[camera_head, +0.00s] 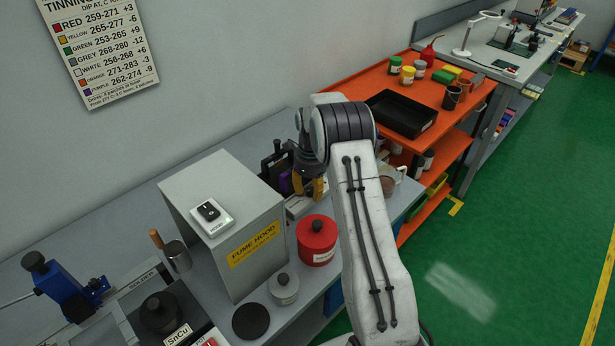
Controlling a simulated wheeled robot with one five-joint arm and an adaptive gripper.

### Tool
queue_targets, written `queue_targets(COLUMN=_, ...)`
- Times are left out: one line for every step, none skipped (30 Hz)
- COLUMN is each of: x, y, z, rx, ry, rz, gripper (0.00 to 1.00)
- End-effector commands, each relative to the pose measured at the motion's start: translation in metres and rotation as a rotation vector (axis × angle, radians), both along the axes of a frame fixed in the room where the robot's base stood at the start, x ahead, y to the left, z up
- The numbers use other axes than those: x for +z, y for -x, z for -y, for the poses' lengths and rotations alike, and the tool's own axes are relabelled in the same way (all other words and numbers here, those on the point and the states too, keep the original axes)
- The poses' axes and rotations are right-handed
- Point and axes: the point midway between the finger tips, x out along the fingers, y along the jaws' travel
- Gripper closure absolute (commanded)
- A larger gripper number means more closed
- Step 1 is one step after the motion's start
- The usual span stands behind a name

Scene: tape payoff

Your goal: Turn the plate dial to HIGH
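My gripper (312,190) points down behind the right side of the fume hood (225,220). Its yellow finger parts show, but its tips are partly lost against the things below, so I cannot tell how far it is open. A pale low object (297,207) shows just under it, partly hidden by the hood and my gripper. I cannot tell whether this is the plate. No dial or HIGH mark can be made out; my arm hides part of the bench there.
A white switch box (212,217) sits on the hood. An SnCu solder unit (163,312) is at bottom left. An orange cart (440,115) stands beyond.

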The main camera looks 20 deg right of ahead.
Motion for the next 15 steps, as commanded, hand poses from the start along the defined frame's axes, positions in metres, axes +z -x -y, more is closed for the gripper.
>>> queue_targets(x=0.002, y=0.0, z=0.0, rx=0.03, ry=0.0, rz=-0.001, gripper=0.65)
queue_targets(x=0.002, y=0.0, z=0.0, rx=0.051, ry=0.0, rz=-0.001, gripper=0.65)
queue_targets(x=0.005, y=-0.001, z=0.0, rx=0.069, ry=0.001, rz=0.002, gripper=0.65)
queue_targets(x=0.01, y=-0.001, z=0.0, rx=0.071, ry=0.001, rz=0.003, gripper=0.65)
queue_targets(x=0.015, y=-0.001, z=0.0, rx=0.075, ry=0.001, rz=0.005, gripper=0.65)
queue_targets(x=0.021, y=-0.001, z=0.0, rx=0.077, ry=0.001, rz=0.003, gripper=0.65)
queue_targets(x=0.026, y=-0.001, z=0.0, rx=0.077, ry=0.001, rz=0.003, gripper=0.65)
queue_targets(x=0.031, y=-0.001, z=0.0, rx=0.076, ry=0.001, rz=0.005, gripper=0.65)
queue_targets(x=0.038, y=-0.001, z=0.0, rx=0.076, ry=0.001, rz=0.005, gripper=0.65)
queue_targets(x=0.044, y=-0.001, z=0.0, rx=0.076, ry=0.001, rz=0.003, gripper=0.65)
queue_targets(x=0.049, y=-0.001, z=0.0, rx=0.075, ry=0.001, rz=0.005, gripper=0.65)
queue_targets(x=0.056, y=0.0, z=0.0, rx=0.075, ry=0.0, rz=0.003, gripper=0.65)
queue_targets(x=0.061, y=-0.001, z=0.0, rx=0.075, ry=0.001, rz=0.003, gripper=0.65)
queue_targets(x=0.067, y=-0.001, z=0.0, rx=0.075, ry=0.001, rz=0.003, gripper=0.65)
queue_targets(x=0.074, y=-0.001, z=0.0, rx=0.075, ry=0.001, rz=0.003, gripper=0.65)
